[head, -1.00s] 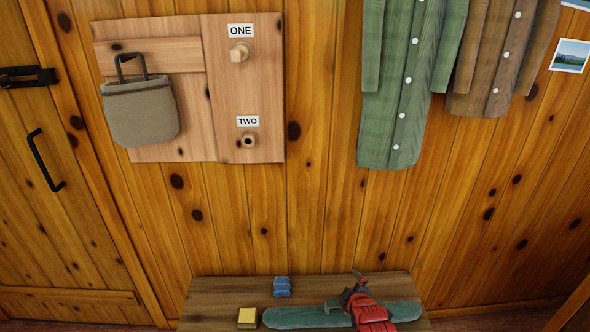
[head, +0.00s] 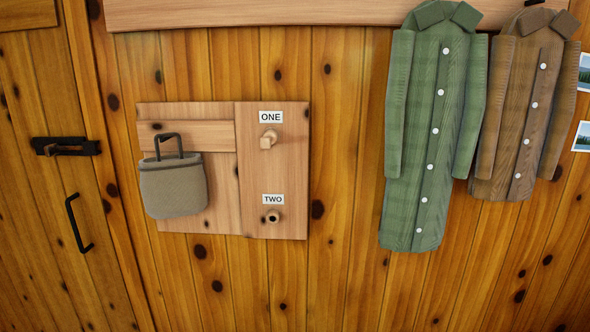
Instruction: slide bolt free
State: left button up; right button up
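A black slide bolt (head: 66,146) is mounted at the upper part of the wooden door (head: 40,240) at the left of the head view. It lies horizontally near the door's right edge. A black pull handle (head: 79,223) is fixed on the door below it. I cannot tell whether the bolt is engaged. Neither of my grippers is in view.
A wooden board (head: 272,222) on the wall has pegs labelled ONE (head: 268,138) and TWO (head: 273,216), with a grey bag (head: 173,187) hanging at its left.

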aim_at(50, 150)
jog(key=u, duration=1.35)
